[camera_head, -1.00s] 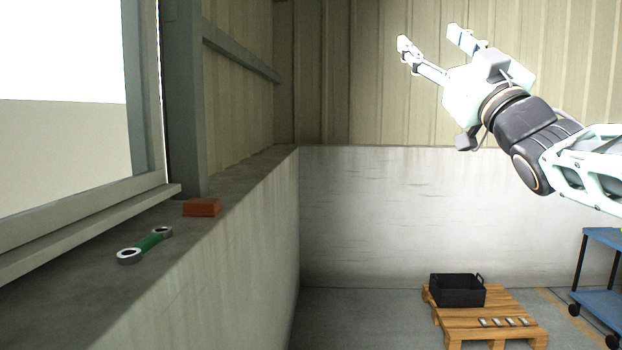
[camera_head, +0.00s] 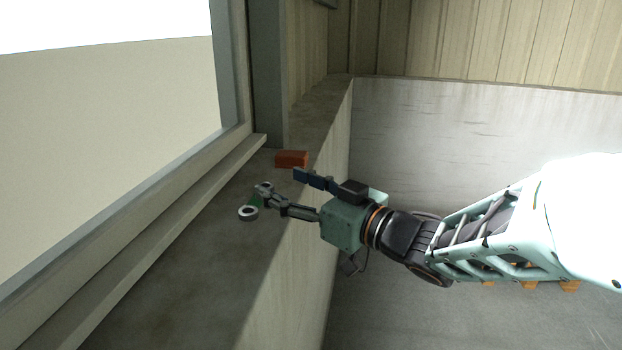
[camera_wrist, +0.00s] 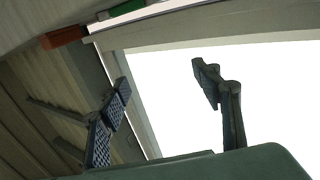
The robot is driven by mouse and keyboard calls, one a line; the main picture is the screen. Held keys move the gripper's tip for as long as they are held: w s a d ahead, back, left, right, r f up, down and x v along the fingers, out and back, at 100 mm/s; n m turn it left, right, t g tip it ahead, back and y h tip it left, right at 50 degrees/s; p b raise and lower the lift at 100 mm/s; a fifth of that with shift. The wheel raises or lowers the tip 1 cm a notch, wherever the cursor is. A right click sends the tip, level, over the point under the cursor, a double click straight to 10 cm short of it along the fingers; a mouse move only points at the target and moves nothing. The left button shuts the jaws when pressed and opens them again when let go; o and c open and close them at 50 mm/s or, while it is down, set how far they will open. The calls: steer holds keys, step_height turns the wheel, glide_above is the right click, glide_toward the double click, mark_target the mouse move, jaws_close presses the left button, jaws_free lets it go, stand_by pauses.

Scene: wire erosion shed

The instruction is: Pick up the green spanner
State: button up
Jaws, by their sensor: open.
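The green spanner (camera_head: 254,201) lies on the concrete ledge by the window, with a grey ring at each end. My gripper (camera_head: 282,184) is open and empty at the ledge. One finger overlaps the spanner's far ring in the head view and partly hides it and the handle; I cannot tell whether they touch. The other finger is farther back, near the red block. In the wrist view, the spanner's green handle (camera_wrist: 125,7) shows at the top edge, partly cut off. It is beyond my gripper's fingertips (camera_wrist: 161,78), not between them.
A red block (camera_head: 291,158) sits on the ledge just beyond the spanner, close to the back finger; it also shows in the wrist view (camera_wrist: 63,37). The window sill (camera_head: 190,194) rises along the ledge's left side. The near ledge is clear.

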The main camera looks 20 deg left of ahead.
steer(key=shift+s+a+f, duration=0.2)
steer(key=shift+s, duration=0.15)
steer(key=shift+f, duration=0.35)
steer(key=b, duration=0.7)
glide_toward(258, 211)
steer(key=shift+x, duration=0.95)
steer(key=shift+w+a, duration=0.25)
steer(key=shift+a, duration=0.35)
steer(key=x, duration=0.6)
steer(key=shift+w+a, duration=0.1)
steer(key=shift+a, duration=0.05)
steer(key=shift+c, duration=0.2)
jaws_close()
